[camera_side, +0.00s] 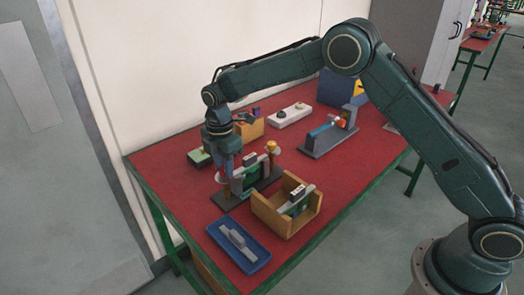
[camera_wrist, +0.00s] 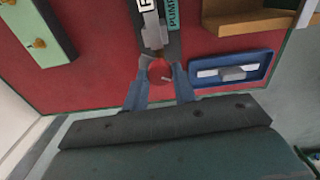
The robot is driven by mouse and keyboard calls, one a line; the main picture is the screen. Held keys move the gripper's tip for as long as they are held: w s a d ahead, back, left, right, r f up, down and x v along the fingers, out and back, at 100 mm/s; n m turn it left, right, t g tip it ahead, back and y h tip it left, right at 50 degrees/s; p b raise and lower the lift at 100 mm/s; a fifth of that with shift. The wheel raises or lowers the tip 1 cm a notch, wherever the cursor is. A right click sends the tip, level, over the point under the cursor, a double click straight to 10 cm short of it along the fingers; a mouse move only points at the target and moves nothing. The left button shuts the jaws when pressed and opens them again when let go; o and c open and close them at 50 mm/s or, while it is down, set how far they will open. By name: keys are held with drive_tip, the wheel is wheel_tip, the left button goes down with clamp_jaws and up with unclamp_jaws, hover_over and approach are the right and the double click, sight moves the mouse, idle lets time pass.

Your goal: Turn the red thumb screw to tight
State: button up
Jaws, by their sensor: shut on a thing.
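The red thumb screw (camera_wrist: 159,71) sits at the near end of a dark fixture and shows between my fingers in the wrist view. My gripper (camera_wrist: 160,78) is shut on it, with one blue-grey finger on each side. In the side view my gripper (camera_side: 223,174) points down at the left end of the fixture (camera_side: 262,188), and its fingers largely hide the screw there. The fixture holds a grey and green part upright. A green label reading "PUMP" (camera_wrist: 173,14) shows beside it in the wrist view. Whether the screw is tight cannot be told.
A wooden box (camera_side: 275,219) with parts stands in front of the fixture. A blue tray (camera_side: 225,235) with a grey piece lies at the front edge. A green block (camera_side: 199,158) is behind my gripper. A grey stand (camera_side: 318,148) is farther right on the red table.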

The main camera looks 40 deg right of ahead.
drive_tip(key=m, duration=0.4)
drive_tip(key=shift+r+m, duration=0.1)
drive_tip(key=shift+m, duration=0.2)
drive_tip(key=m, duration=0.3)
drive_tip(key=shift+m, duration=0.3)
drive_tip(key=m, duration=0.4)
drive_tip(key=shift+m, duration=0.3)
drive_tip(key=m, duration=0.3)
drive_tip(key=shift+m, duration=0.3)
drive_tip(key=m, duration=0.7)
drive_tip(key=shift+w, duration=0.1)
drive_tip(key=m, duration=0.6)
drive_tip(key=shift+m, duration=0.3)
drive_tip(key=o, duration=1)
